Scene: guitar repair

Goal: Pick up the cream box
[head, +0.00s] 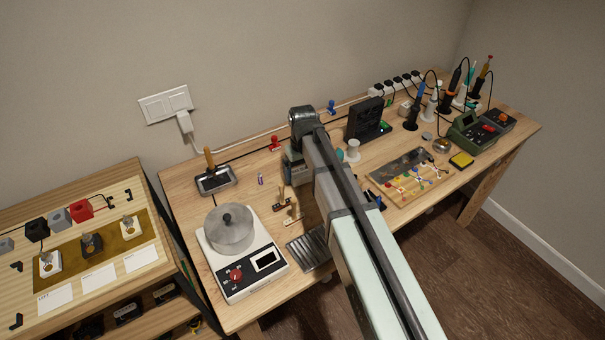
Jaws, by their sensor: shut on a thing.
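My gripper (297,168) points down over the middle of the workbench, below the bend of my arm. Its fingertips are mostly hidden by my own arm. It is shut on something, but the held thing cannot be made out. No cream box shows clearly at the gripper. A small pale block (405,107) stands at the back of the bench, right of the black stand; I cannot tell if it is the cream box. It is well apart from my gripper.
A white scale (246,275) with a metal pot (229,229) stands at the front left of the workbench (190,187). A tray with a brush (215,180) lies behind it. A wooden board with parts (411,176) and several soldering tools are to the right.

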